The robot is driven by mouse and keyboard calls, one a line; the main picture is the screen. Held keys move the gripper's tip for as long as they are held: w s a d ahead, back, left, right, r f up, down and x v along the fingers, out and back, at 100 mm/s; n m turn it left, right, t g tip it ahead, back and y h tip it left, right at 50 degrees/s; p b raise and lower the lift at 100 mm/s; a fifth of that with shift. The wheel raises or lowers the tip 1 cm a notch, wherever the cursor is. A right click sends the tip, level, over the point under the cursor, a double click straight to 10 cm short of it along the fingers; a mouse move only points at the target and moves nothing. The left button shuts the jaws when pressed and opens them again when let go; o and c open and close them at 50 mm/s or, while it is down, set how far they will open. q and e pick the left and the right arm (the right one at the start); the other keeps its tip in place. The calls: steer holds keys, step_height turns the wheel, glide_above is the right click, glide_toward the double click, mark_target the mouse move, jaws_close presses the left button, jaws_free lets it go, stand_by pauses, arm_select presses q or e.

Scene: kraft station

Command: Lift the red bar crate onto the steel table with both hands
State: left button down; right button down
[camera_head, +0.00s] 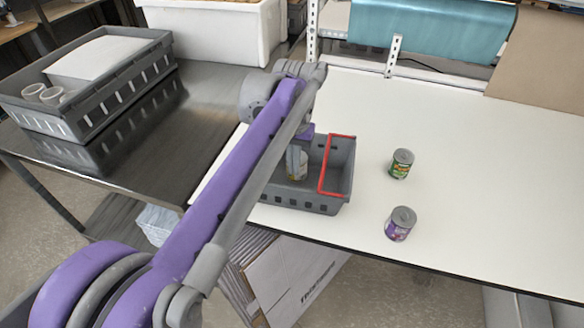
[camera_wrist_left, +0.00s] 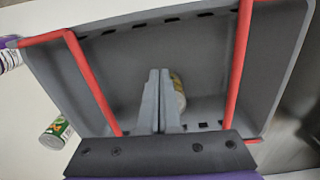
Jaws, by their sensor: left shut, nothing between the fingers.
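The grey crate with red bars (camera_head: 342,186) sits on the white table near its left end. One red bar (camera_head: 321,168) shows at its right side; two red bars (camera_wrist_left: 242,65) show in the left wrist view. My left gripper (camera_head: 293,165) points down into the crate, shut and empty, with its fingers (camera_wrist_left: 159,98) between the bars. A yellowish can (camera_wrist_left: 179,92) lies inside the crate, beside the fingers in the picture. The dark steel table (camera_head: 205,100) stands to the left, partly hidden by my left arm. My right gripper is not in view.
A green can (camera_head: 401,164) and a purple can (camera_head: 400,224) stand right of the crate on the white table (camera_head: 480,150). A grey crate (camera_head: 110,92) with paper and jars takes the steel table's far left. A white bin (camera_head: 215,30) stands behind.

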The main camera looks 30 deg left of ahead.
mark_target(289, 197)
arm_select(q)
step_height(289, 197, down, 8)
steer(key=shift+r, duration=0.2)
steer(key=s, duration=0.2)
steer(key=shift+s+d+r, duration=0.25)
steer(key=shift+s+d, duration=0.05)
steer(key=shift+d, duration=0.1)
steer(key=shift+s+d, duration=0.15)
steer(key=shift+s, duration=0.5)
